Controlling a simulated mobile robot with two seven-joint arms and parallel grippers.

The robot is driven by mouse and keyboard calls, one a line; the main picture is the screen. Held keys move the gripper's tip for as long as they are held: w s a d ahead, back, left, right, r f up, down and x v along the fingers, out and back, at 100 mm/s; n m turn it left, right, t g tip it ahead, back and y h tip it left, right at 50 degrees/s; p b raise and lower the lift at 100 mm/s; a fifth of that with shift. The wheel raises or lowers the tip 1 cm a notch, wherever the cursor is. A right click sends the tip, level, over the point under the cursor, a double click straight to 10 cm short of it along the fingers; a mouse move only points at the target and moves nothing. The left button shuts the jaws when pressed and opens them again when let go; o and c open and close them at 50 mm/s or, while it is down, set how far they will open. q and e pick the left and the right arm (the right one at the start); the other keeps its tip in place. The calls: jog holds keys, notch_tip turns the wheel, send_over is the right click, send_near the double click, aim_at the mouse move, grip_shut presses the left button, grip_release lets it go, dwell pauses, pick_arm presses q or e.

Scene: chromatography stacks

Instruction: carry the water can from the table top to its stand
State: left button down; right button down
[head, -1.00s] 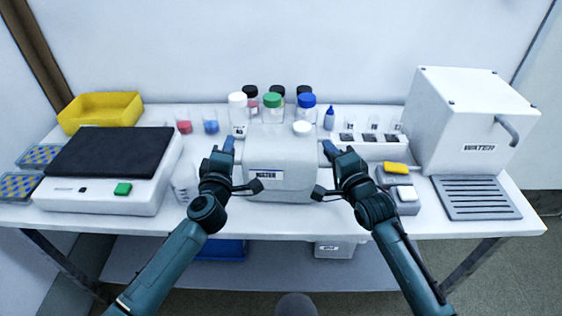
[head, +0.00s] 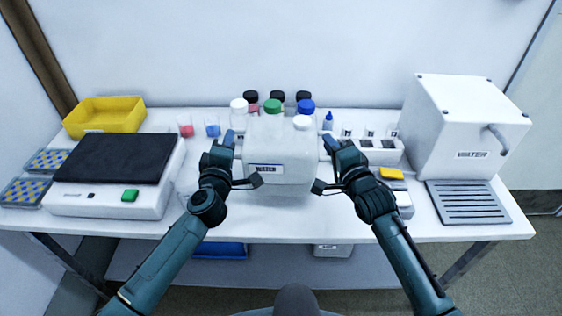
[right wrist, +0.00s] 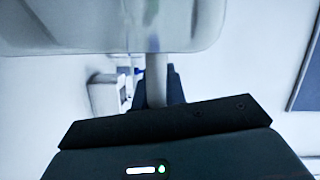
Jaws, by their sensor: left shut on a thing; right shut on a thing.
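The water can (head: 292,172) is a white, rounded box with a WATER label on its front and a white cap on top. It is at the middle of the table, level, and looks lifted a little off the top. My left gripper (head: 230,141) is shut on its left side and my right gripper (head: 328,145) on its right side. In the right wrist view the can (right wrist: 100,28) fills the top, with a grey finger against it. A grey slatted platform (head: 467,216), perhaps the stand, lies at the right before a white WATER unit (head: 455,125) with a tap.
Several capped bottles (head: 272,105) stand close behind the can. A white rack (head: 378,156) and a yellow-topped block (head: 391,173) lie between can and platform. A balance-like device (head: 110,202) and a yellow bin (head: 128,121) are at the left. The table's front strip is clear.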

pick_arm(q)
jog(key=shift+r, duration=0.45)
pick_arm(e)
jog(key=shift+r, duration=0.55)
